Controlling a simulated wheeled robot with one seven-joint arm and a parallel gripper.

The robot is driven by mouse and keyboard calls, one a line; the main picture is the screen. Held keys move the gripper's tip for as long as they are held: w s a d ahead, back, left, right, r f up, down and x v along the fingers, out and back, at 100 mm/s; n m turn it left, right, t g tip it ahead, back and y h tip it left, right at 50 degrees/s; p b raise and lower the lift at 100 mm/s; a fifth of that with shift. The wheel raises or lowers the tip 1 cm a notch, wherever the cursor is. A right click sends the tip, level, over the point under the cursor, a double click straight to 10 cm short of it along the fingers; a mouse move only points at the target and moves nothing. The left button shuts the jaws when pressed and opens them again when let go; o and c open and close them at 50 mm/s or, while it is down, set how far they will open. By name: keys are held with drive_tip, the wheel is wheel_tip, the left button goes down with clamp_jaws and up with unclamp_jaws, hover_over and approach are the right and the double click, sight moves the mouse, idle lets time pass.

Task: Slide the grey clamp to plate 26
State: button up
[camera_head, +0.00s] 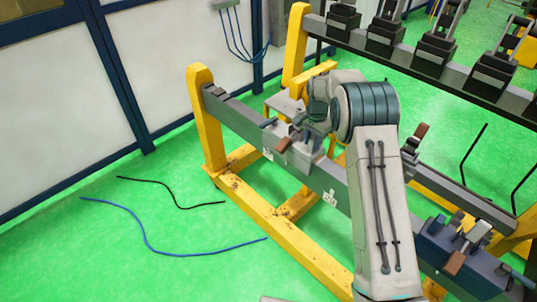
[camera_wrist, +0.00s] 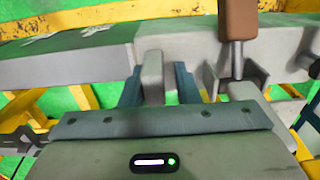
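The grey clamp (camera_head: 297,140) sits on the dark grey beam (camera_head: 240,117) of a yellow frame, with its brown handle sticking out at the front. In the wrist view its pale grey body (camera_wrist: 275,45) and brown handle (camera_wrist: 237,20) show at upper right. My gripper (camera_wrist: 158,85) is at the clamp, with its two teal fingers on either side of an upright grey post (camera_wrist: 152,75). A gap shows between the post and the right finger. A small white plate (camera_head: 268,154) and another plate (camera_head: 329,197) are on the beam face; their numbers are not clearly legible.
A blue clamp (camera_head: 460,245) with a brown handle is on the right part of the beam. Another beam with several dark clamps (camera_head: 435,50) stands behind. Blue (camera_head: 150,240) and black (camera_head: 170,190) cables lie on the green floor. My arm hides part of the beam.

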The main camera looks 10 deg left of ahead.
sight(288, 135)
drive_tip(key=shift+w+a+p, duration=0.6)
drive_tip(key=shift+w+a, duration=0.35)
drive_tip(key=shift+a, duration=0.5)
drive_tip(key=shift+w+a+p, duration=0.55)
drive_tip(key=shift+w+a, duration=0.45)
drive_tip(key=shift+a, duration=0.4)
drive_tip(key=shift+w+a+p, duration=0.6)
drive_tip(key=shift+w+a, duration=0.35)
drive_tip(key=shift+a, duration=0.5)
drive_tip(key=shift+w+a, duration=0.25)
drive_tip(key=shift+a, duration=0.1)
drive_tip(key=shift+s+d, duration=0.15)
drive_tip(key=shift+s, duration=0.05)
drive_tip(key=shift+o, duration=1.4)
wheel_tip(288, 135, up, 10)
drive_tip(key=p, duration=0.4)
